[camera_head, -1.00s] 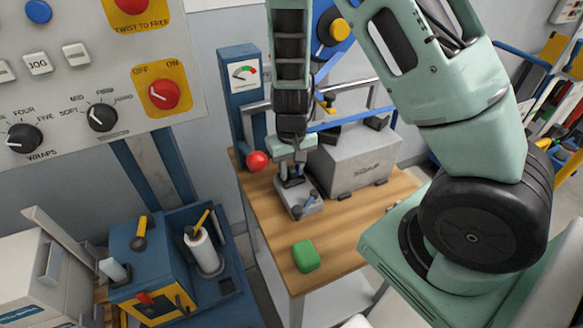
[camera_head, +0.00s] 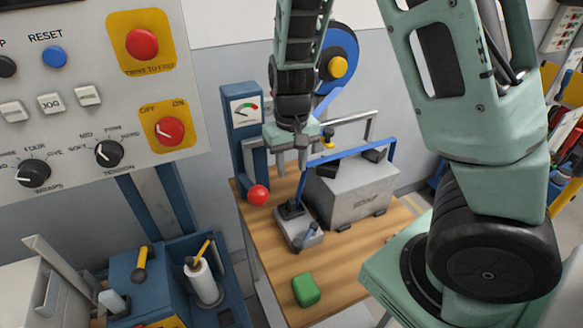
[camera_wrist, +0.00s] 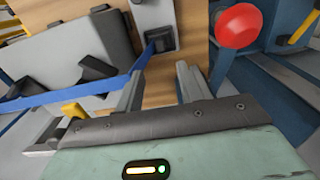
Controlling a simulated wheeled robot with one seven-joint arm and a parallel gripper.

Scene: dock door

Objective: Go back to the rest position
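My gripper (camera_head: 291,168) hangs above the wooden table, fingers pointing down. In the wrist view my gripper (camera_wrist: 160,88) has its two fingers apart with nothing between them. Below it is a small grey device (camera_head: 298,228) with a black part on top, standing on the table apart from the fingers. The device also shows in the wrist view (camera_wrist: 155,14), ahead of the fingertips. A blue band (camera_head: 345,150) runs from the device up and across a grey block (camera_head: 355,190).
A red ball knob (camera_head: 259,195) is close left of my gripper, by a blue gauge post (camera_head: 243,125). A green block (camera_head: 306,289) lies on the table's (camera_head: 350,262) front part. A control panel (camera_head: 85,110) stands at the left. A blue reel (camera_head: 338,55) is behind my arm.

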